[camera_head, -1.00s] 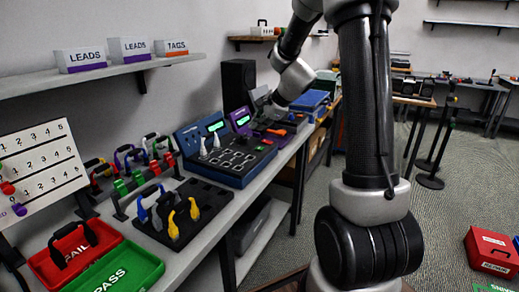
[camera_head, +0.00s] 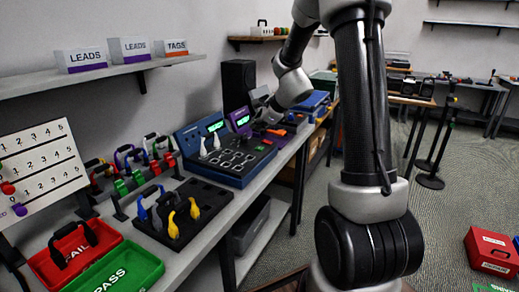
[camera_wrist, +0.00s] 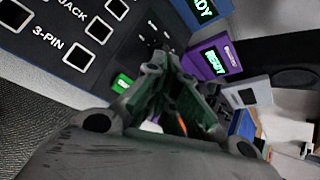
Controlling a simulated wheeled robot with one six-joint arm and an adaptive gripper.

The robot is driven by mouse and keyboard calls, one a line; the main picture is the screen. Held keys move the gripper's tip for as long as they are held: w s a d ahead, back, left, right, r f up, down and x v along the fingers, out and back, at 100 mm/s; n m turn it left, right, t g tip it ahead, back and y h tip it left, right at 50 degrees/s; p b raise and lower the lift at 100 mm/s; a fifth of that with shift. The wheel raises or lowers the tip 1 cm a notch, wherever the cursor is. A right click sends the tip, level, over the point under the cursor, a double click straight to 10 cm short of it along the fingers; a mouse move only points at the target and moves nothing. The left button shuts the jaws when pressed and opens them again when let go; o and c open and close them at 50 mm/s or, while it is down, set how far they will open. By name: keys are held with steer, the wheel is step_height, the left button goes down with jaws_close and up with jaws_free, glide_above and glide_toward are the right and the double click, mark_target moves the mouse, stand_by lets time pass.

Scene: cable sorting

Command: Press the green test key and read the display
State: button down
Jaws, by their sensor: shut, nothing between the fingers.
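The blue tester (camera_head: 238,182) stands on the bench with sockets on its sloping top. Its lit green display (camera_head: 215,126) is too small to read in the head view; the wrist view shows only the end of its text, "DY" (camera_wrist: 203,8). The green test key (camera_wrist: 122,83) shows in the wrist view on the dark panel, left of my fingers. My gripper (camera_wrist: 172,88) is shut and empty, close over the tester's far right part. I cannot tell whether the fingers touch the panel. A purple unit (camera_wrist: 208,62) beside the tester has a display reading "READY".
A black foam tray (camera_head: 205,195) with cables, a red FAIL tray (camera_head: 98,232) and a green PASS tray (camera_head: 150,262) lie nearer on the bench. A black speaker (camera_head: 238,82) stands behind. Blue bins (camera_head: 313,101) stand beyond my gripper.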

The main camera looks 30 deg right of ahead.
mark_target(258, 149)
steer(key=shift+f, duration=2.7)
steer(key=shift+f, duration=0.1)
steer(key=shift+f, duration=0.25)
steer(key=shift+f, duration=0.4)
steer(key=shift+r, duration=0.8)
steer(key=shift+r, duration=2.5)
